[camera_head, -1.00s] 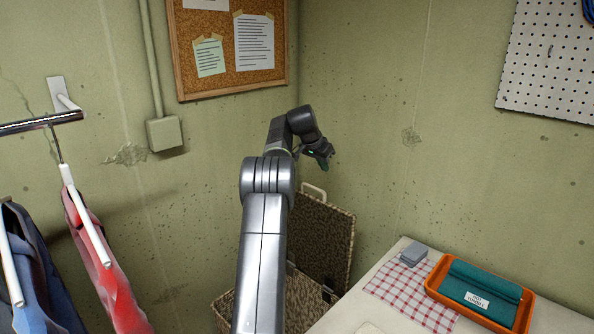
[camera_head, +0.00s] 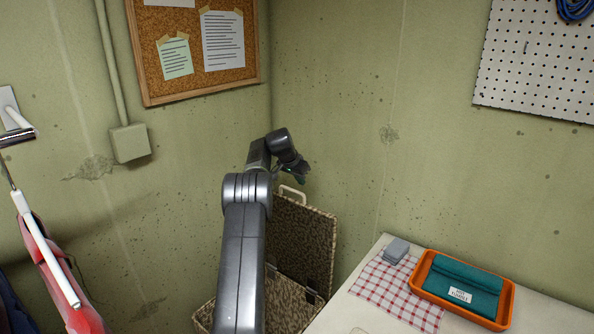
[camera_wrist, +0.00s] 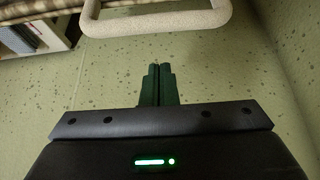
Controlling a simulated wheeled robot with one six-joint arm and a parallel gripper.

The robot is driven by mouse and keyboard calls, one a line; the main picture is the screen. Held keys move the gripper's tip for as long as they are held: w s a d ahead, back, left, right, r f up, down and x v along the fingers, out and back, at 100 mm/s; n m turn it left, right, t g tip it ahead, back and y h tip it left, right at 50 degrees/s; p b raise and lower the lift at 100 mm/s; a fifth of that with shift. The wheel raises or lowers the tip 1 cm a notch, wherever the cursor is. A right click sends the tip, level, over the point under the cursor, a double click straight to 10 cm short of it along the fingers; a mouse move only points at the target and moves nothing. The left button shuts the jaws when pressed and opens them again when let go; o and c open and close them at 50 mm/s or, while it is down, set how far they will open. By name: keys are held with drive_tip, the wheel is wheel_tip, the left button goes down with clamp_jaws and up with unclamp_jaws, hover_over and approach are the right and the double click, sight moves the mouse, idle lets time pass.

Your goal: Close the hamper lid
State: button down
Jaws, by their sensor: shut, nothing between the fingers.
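The wicker hamper (camera_head: 287,306) stands in the corner, partly hidden behind my arm. Its lid (camera_head: 304,247) is open, tilted up near the wall, with a pale handle (camera_head: 292,194) on its top edge. My gripper (camera_head: 302,176) is just above the lid's top edge, close to the handle. In the wrist view my gripper's fingers (camera_wrist: 158,84) are shut together and empty. The handle (camera_wrist: 157,22) shows there as a pale bar ahead of the fingertips, apart from them. A strip of the wicker (camera_wrist: 40,8) is at the top left.
A pale table (camera_head: 365,311) at the right holds an orange tray (camera_head: 503,312) with green cloth, a checked cloth (camera_head: 384,289) and grey blocks (camera_head: 396,250). Red clothing (camera_head: 50,256) hangs at the left. Walls close in behind the hamper.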

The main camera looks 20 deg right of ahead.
drive_tip(key=shift+s+a, duration=0.5)
drive_tip(key=shift+a, duration=0.35)
drive_tip(key=shift+s+a, duration=0.45)
drive_tip(key=shift+a, duration=0.35)
drive_tip(key=shift+a+f, duration=0.1)
